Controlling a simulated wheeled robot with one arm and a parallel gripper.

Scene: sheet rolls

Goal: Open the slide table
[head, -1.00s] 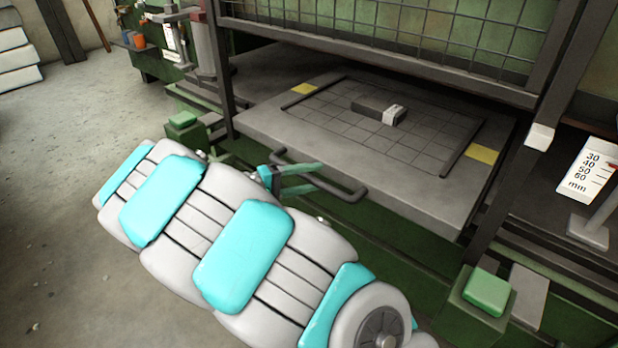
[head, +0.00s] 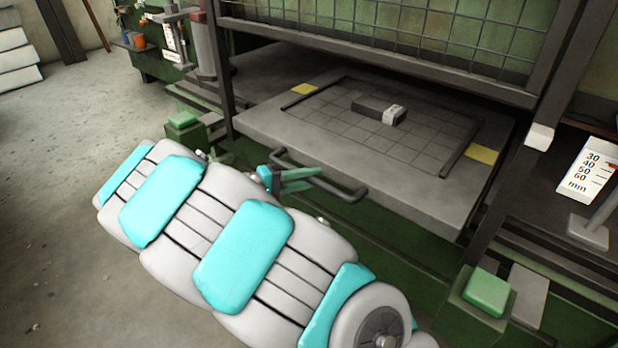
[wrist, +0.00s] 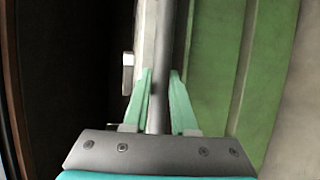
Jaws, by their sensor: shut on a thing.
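The slide table (head: 262,122) is a grey plate with a grid of lines, sticking out from under the mesh guard of the green machine. A dark bar handle (head: 346,192) runs along its front edge. My gripper (head: 304,180) has its green fingers shut on this handle, near its left part. In the wrist view the bar (wrist: 162,35) runs between the two fingertips of my gripper (wrist: 161,78). My arm hides part of the machine's lower front.
A small dark block with a white end (head: 378,109) lies on the slide table. Green buttons stand on boxes at the left (head: 183,120) and right (head: 486,291). A white millimetre scale (head: 584,172) stands at the right.

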